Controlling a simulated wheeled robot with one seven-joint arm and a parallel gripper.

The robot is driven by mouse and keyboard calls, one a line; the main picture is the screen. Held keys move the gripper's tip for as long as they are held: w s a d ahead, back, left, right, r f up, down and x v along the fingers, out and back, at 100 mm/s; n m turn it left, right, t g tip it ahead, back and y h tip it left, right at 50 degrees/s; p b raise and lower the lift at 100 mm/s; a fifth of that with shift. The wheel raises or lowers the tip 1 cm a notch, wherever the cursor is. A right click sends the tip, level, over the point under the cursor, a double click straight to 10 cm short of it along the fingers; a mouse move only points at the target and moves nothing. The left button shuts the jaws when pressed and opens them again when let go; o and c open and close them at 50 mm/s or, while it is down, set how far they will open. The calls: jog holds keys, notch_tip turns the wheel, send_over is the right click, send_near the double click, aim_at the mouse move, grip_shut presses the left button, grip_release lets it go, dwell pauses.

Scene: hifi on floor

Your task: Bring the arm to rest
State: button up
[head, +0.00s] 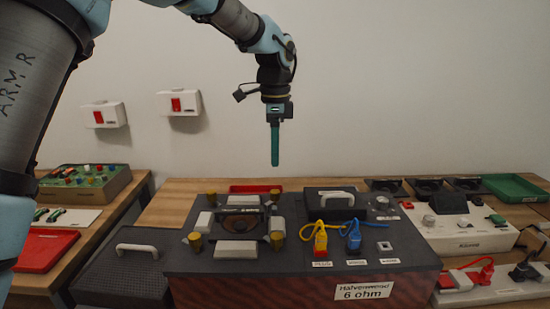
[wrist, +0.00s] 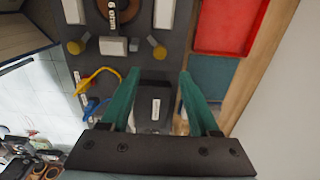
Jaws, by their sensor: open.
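My arm reaches in from the upper left in the head view, and my gripper (head: 275,147) hangs pointing down above the bench, clear of everything below. In the wrist view, my gripper's two green fingers (wrist: 158,80) stand apart with nothing held between them. Beneath lies a dark apparatus box (head: 300,266) labelled "6 ohm", with a round coil part, brass knobs and white blocks on top. A black lidded part with a pale handle (head: 337,194) sits on it, below and right of my gripper.
Yellow and blue plugs with cables (head: 321,236) stand on the box. A red tray (head: 256,188) lies behind it. A grey-white instrument (head: 460,228) and a green tray (head: 516,187) are at right. A green-topped board (head: 84,178) is at left. The air around my gripper is free.

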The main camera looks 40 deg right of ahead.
dwell(0.4)
jog(key=w+a+f+n, duration=0.2)
jog(key=w+a+n, duration=0.35)
jog(key=a, duration=0.65)
jog(key=w+a+f+n, duration=0.2)
jog(key=w+a+n, duration=0.35)
jog(key=a, duration=0.65)
jog(key=s+a+f+n, duration=0.2)
jog(key=a+n, duration=0.5)
jog(key=a, duration=0.5)
jog(key=s+a+f+n+t, duration=0.1)
jog(key=s+a+n, duration=0.4)
jog(key=a, duration=0.8)
jog(key=shift+f+n+t, duration=0.3)
jog(key=shift+f+n, duration=0.25)
jog(key=shift+n, duration=0.45)
jog(key=shift+a, duration=0.1)
